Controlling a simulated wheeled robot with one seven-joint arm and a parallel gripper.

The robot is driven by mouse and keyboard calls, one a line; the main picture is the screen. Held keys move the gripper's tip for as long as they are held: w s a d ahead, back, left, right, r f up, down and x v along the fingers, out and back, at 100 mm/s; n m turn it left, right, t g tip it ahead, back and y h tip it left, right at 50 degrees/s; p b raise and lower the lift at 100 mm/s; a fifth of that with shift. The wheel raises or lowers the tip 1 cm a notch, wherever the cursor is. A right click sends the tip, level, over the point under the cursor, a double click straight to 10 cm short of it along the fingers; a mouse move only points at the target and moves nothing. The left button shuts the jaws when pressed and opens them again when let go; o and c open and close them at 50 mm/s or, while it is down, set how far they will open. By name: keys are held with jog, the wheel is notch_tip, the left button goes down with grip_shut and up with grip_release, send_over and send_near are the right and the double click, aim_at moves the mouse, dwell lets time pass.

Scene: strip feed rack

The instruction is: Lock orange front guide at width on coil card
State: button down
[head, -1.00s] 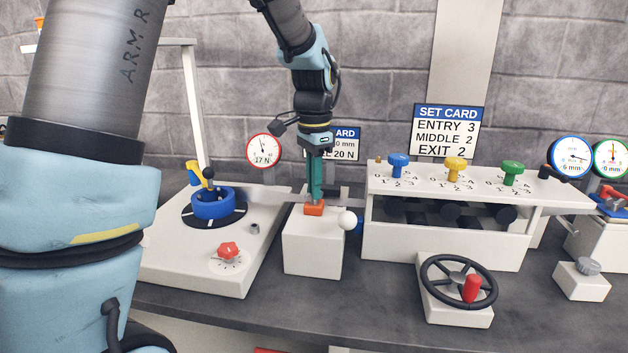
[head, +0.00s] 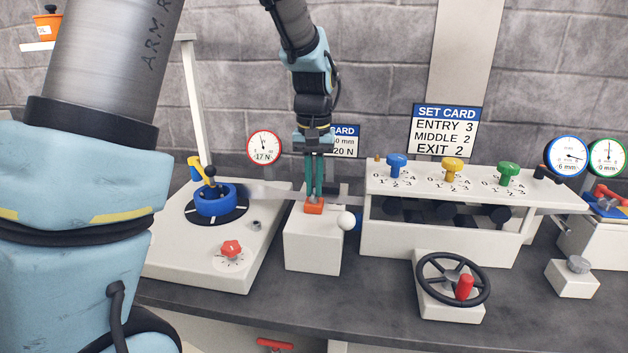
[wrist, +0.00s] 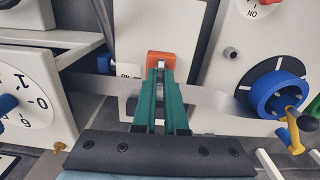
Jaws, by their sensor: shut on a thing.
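The orange front guide (head: 314,208) sits on top of a white block (head: 312,250), beside the metal strip. My gripper (head: 314,196) points down at it, its teal fingers close together and shut on the guide's upper part. In the wrist view the fingertips (wrist: 161,74) meet at the orange guide (wrist: 161,57), and the grey strip (wrist: 205,100) runs under the fingers. The coil card (head: 345,141) on the wall is partly hidden by my gripper; "0 mm" and "20 N" show.
A blue coil hub (head: 214,200) and red star knob (head: 231,248) are to the left. To the right stand a white housing with blue (head: 396,163), yellow and green knobs, and a black handwheel (head: 453,280). A gauge (head: 265,147) reads 17 N.

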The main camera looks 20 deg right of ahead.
jog(key=n+p, duration=0.1)
jog(key=n, duration=0.4)
jog(key=shift+p, duration=0.4)
jog(key=shift+n, duration=0.3)
jog(key=c, duration=1)
grip_release()
jog(key=shift+o, duration=0.2)
notch_tip(320, 180, up, 11)
jog(key=b, duration=0.1)
jog(key=shift+b, duration=0.35)
jog(key=shift+f, duration=0.15)
